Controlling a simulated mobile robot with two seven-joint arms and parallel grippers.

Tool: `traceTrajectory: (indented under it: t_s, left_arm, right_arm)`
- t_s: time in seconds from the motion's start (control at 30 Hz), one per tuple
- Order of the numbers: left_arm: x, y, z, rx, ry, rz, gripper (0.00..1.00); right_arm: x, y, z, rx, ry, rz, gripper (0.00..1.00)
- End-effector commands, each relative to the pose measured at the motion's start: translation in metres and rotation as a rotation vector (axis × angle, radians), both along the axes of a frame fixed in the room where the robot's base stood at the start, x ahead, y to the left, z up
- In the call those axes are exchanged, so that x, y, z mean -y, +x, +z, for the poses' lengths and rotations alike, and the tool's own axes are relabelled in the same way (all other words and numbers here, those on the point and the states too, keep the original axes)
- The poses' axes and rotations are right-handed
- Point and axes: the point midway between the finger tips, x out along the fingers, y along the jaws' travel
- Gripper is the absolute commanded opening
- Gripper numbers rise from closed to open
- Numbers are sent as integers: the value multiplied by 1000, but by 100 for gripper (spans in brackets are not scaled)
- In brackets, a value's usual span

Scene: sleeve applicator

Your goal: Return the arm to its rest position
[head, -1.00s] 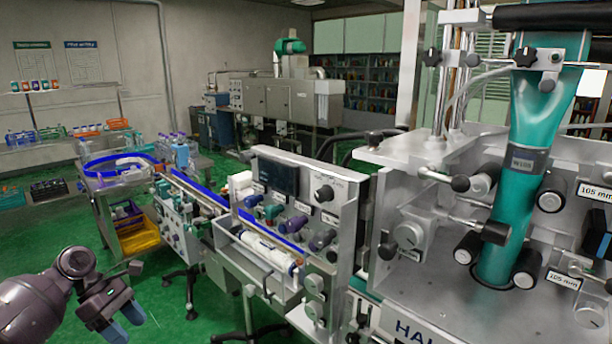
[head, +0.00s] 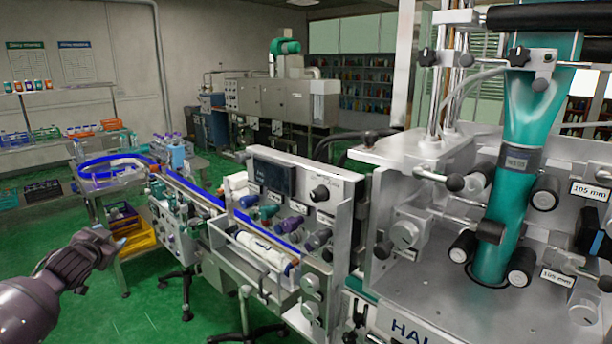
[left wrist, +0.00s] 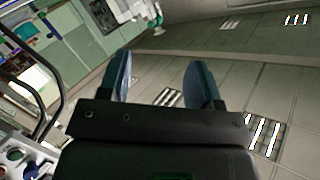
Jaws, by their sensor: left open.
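My left gripper (head: 118,243) is at the lower left of the head view, raised in free space above the green floor and in front of the yellow bin on the cart. In the left wrist view its two blue fingertips (left wrist: 159,78) stand apart with nothing between them. Behind them that view shows the ceiling and wall at a tilt. My left arm (head: 45,298) comes in from the lower left edge. My right gripper is in neither view.
The sleeve applicator (head: 425,290) with its teal sleeve (head: 508,210) fills the right side. A control panel (head: 300,182) and conveyor (head: 190,188) stand mid-view. A cart with a yellow bin (head: 138,240) is beyond my gripper. Green floor (head: 150,305) is clear at lower left.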

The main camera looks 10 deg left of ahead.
Motion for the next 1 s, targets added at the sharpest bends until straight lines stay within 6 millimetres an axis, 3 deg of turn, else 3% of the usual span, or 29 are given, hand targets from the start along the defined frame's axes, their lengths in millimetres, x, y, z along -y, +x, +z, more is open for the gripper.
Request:
traceTrajectory:
  t_s: [0.13, 0.47, 0.67, 0.8, 1.0]
  left_arm:
    - [8, 5, 20, 36, 319, -95, 58]
    - [74, -48, -104, -76, 157, -160, 58]
    - [136, -109, -187, -152, 8, -195, 58]
    - [184, -162, -236, -202, -115, -202, 58]
    - [254, -241, -279, -255, -298, -181, 58]
  right_arm:
    - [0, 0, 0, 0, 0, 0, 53]
    - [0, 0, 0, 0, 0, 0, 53]
    - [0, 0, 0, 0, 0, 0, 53]
    - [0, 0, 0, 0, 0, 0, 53]
    - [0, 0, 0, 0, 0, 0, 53]
